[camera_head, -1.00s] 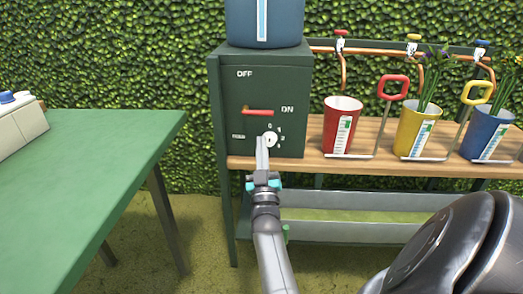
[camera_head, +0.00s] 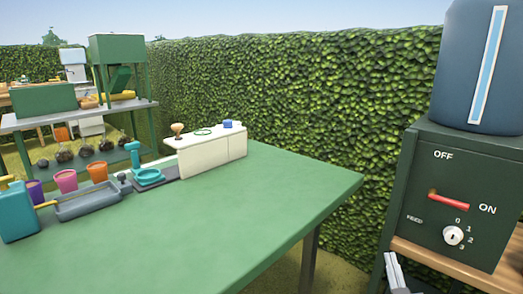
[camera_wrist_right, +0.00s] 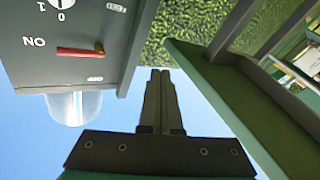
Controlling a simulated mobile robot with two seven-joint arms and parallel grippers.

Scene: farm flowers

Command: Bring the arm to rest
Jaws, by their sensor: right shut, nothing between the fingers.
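My right gripper (camera_head: 391,262) shows at the lower right edge of the head view, shut and empty, below and left of the dark green control box (camera_head: 420,190). It touches nothing that I can see. In the right wrist view its two fingers (camera_wrist_right: 160,75) lie together, pointing past the box (camera_wrist_right: 35,70) toward the hedge. The red lever (camera_head: 449,201) sits between the OFF and ON labels, and the white dial (camera_head: 453,235) is below it. My left gripper is not in view.
A blue tank (camera_head: 480,70) stands on the box. A green table (camera_head: 230,215) holds a white box (camera_head: 210,150), several coloured pots and a teal container (camera_head: 15,212); its right part is bare. A hedge (camera_head: 300,90) runs behind. A wooden shelf (camera_head: 450,267) is at lower right.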

